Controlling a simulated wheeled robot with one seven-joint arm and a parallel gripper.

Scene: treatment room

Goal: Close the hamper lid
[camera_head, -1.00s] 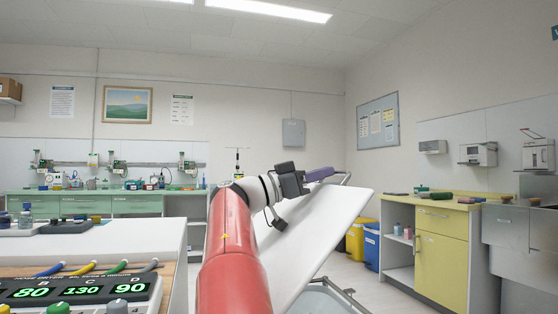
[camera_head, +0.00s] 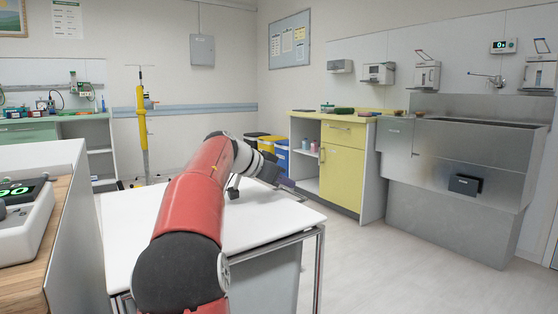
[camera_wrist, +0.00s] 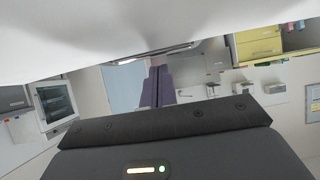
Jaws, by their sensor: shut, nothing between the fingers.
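The white hamper lid (camera_head: 262,222) lies about level over the hamper's metal frame (camera_head: 320,255), whose front and right side show. Grey material (camera_head: 268,282) hangs beneath the lid. My gripper (camera_head: 286,184) is over the lid's far right part, its purple fingers shut together and empty. I cannot tell whether the fingers touch the lid. In the wrist view, the fingers (camera_wrist: 157,86) point away from the camera, and a white surface (camera_wrist: 60,35), likely the lid, fills the top. My red arm hides the lid's left middle.
A white unit with a wooden top (camera_head: 48,245) stands close on the left. Yellow and blue bins (camera_head: 281,158) and a yellow cabinet (camera_head: 343,163) stand behind the lid. A steel sink unit (camera_head: 455,180) is at the right. The floor (camera_head: 400,270) at front right is clear.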

